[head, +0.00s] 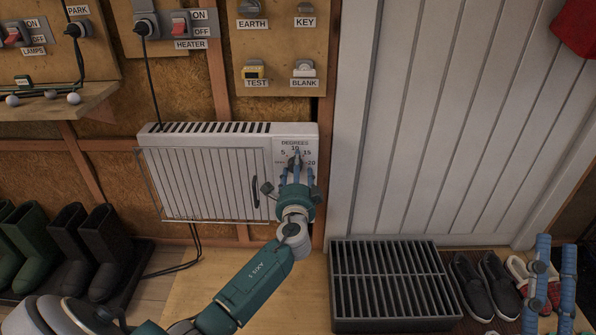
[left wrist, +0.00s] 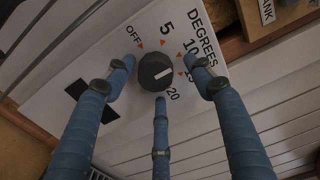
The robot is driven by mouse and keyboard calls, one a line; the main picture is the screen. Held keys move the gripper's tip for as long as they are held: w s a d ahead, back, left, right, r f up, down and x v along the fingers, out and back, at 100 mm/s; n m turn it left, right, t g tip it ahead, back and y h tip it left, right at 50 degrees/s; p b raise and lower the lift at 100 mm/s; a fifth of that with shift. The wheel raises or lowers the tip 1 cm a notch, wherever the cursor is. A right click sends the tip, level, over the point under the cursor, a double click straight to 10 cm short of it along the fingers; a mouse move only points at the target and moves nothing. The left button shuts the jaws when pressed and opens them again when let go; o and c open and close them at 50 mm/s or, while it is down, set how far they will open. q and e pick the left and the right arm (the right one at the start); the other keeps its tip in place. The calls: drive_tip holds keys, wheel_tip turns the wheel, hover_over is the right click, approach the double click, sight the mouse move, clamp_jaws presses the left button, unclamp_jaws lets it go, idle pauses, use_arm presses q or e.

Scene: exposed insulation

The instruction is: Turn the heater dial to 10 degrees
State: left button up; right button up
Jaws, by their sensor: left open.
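The white heater (head: 210,170) hangs on the wall, with its dial (head: 295,161) at the upper right under the word DEGREES. In the left wrist view the dark faceted dial (left wrist: 153,74) bears a short white mark, slanted toward the 10 and 15 side; I cannot tell its exact setting. My left gripper (head: 297,174) is in front of the dial. In the left wrist view its three blue fingers (left wrist: 158,82) are spread around the dial, with visible gaps and nothing gripped. My right gripper (head: 553,275) is at the lower right, its fingers apart and empty.
A dark slatted grate box (head: 390,330) stands on the floor below right, beside several shoes (head: 483,280). Boots (head: 90,245) stand at the left. A labelled key board (head: 283,45) is above the heater. A white panelled door (head: 430,120) is to the right.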

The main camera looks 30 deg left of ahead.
use_arm(q)
drive_tip(key=v, duration=1.2)
